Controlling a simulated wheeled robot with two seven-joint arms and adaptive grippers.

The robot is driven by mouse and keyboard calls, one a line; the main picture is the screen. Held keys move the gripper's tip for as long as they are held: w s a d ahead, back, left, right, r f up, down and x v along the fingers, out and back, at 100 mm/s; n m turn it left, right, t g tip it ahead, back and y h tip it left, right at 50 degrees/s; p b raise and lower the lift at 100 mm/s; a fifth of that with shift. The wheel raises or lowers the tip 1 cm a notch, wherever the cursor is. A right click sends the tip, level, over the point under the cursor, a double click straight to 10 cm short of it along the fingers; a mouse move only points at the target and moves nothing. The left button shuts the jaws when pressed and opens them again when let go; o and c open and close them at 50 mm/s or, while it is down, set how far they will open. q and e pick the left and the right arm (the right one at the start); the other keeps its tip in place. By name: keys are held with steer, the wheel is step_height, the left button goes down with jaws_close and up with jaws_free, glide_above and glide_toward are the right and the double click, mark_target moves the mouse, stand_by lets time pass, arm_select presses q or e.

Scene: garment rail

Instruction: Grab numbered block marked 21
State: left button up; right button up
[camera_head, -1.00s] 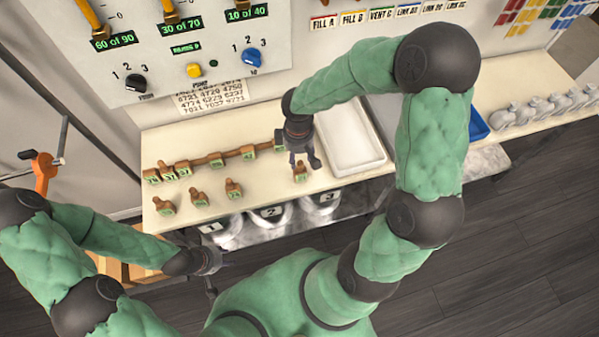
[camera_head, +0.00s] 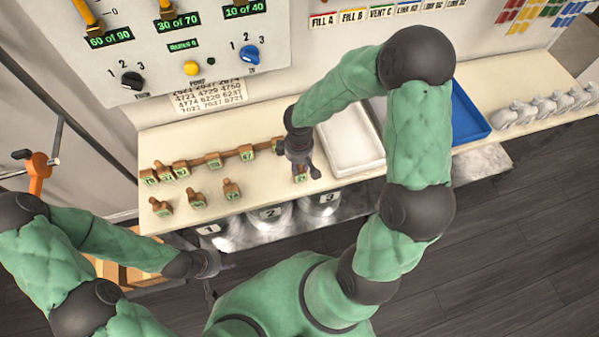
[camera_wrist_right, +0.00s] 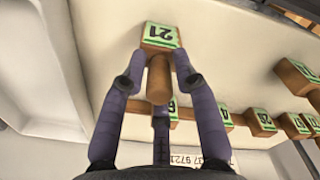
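The block marked 21 (camera_wrist_right: 160,36) is a wooden block with a green label and a round wooden handle. It stands near the front edge of the table, and in the head view (camera_head: 300,178) it is partly covered by my right gripper (camera_head: 302,162). In the right wrist view my right gripper (camera_wrist_right: 158,78) has its fingers apart on both sides of the handle, with gaps visible; it does not look closed on it. My left gripper (camera_head: 212,264) hangs low in front of the table, away from the blocks; its finger opening is unclear.
Several other numbered blocks stand to the left, including one in the front row (camera_head: 231,189) and a back row by a wooden bar (camera_head: 225,157). A white tray (camera_head: 352,150) lies just right of my right gripper.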

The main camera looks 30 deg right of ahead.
jaws_close()
steer(key=shift+r, duration=0.1)
